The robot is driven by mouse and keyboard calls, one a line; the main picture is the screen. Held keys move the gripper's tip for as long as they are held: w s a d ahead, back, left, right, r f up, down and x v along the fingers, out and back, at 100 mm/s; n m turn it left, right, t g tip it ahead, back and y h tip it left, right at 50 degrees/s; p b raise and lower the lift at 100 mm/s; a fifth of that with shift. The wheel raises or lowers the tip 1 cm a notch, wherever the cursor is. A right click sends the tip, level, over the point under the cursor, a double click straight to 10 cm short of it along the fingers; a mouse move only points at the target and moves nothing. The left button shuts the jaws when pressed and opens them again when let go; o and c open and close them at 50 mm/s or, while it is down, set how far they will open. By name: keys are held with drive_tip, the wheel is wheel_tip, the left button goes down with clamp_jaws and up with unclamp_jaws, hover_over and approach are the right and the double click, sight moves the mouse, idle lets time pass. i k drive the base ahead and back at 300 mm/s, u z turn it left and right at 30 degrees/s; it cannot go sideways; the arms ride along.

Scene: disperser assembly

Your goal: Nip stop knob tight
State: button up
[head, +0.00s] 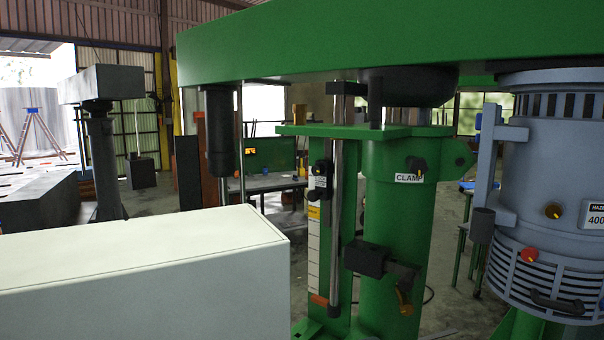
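A green disperser stand (400,225) is right of centre in the head view. On its narrow front plate, beside a vertical steel rod, a small black knob (318,168) sits above a pale label (320,182) too small to read. A second black knob (315,195) is just below that label. I cannot tell for certain which one is the stop knob, or how tight either is. Another dark knob (416,165) is on the column above a label reading CLAMP (409,178). My gripper is not in view.
A large white box (140,265) fills the lower left foreground. A green beam (380,40) spans the top. A black block clamp (368,260) juts from the column. A grey slotted drum (545,190) with coloured knobs stands at right. Workbenches are behind.

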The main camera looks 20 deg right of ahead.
sight(318, 169)
drive_tip(key=k, duration=0.55)
drive_tip(key=u, duration=0.5)
drive_tip(key=i, duration=1.05)
drive_tip(key=z, duration=0.4)
